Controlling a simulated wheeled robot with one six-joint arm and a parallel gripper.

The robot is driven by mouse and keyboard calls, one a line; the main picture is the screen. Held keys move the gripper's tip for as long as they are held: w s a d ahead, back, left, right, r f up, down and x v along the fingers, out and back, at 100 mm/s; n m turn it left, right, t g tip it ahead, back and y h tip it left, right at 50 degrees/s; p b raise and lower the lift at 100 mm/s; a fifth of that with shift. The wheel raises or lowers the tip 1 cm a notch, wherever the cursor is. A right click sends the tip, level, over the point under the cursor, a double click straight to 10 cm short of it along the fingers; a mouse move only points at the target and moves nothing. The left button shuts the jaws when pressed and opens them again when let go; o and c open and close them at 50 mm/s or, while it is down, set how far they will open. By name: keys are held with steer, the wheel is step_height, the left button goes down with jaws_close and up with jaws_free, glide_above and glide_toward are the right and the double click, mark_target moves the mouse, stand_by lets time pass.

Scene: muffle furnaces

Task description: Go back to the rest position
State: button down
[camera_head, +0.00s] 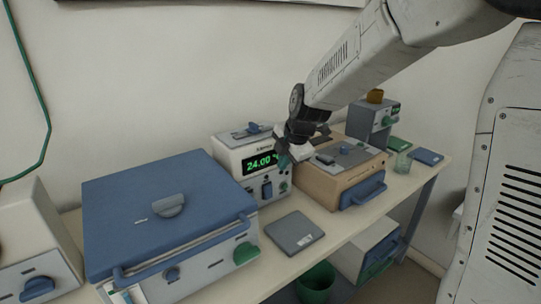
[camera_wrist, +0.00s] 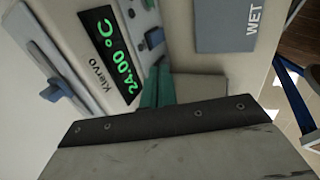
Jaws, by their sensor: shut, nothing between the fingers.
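My gripper (camera_head: 286,161) hangs from my arm in front of the right part of the white furnace with the green display (camera_head: 249,161). It is shut with nothing in it. Its green fingers show together in the wrist view (camera_wrist: 158,88), beside the same white furnace (camera_wrist: 85,75), whose display reads 24.00 °C. The fingers partly cover the furnace's right side in the head view; I cannot tell whether they touch it.
A large blue-lidded furnace (camera_head: 166,209) stands at left, a tan furnace (camera_head: 337,182) at right. A grey pad (camera_head: 294,232) lies in front; it reads WET in the wrist view (camera_wrist: 226,24). A grey device (camera_head: 368,127) stands behind. A green bin (camera_head: 316,283) is below the table.

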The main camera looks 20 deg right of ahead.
steer(key=s+d+r+m+g, duration=0.1)
steer(key=s+r+m, duration=0.1)
steer(key=s+m, duration=0.5)
steer(key=s+d+r+m+g+h, duration=0.1)
steer(key=s+m, duration=0.6)
steer(key=s, duration=0.9)
steer(key=s+d+r+m+g, duration=0.1)
steer(key=s+d+r+m, duration=0.1)
steer(key=s+m, duration=0.5)
steer(key=s+r, duration=0.1)
steer(key=s, duration=0.4)
steer(key=shift+r+m+h, duration=0.3)
steer(key=shift+m+h, duration=0.1)
steer(key=shift+d, duration=0.1)
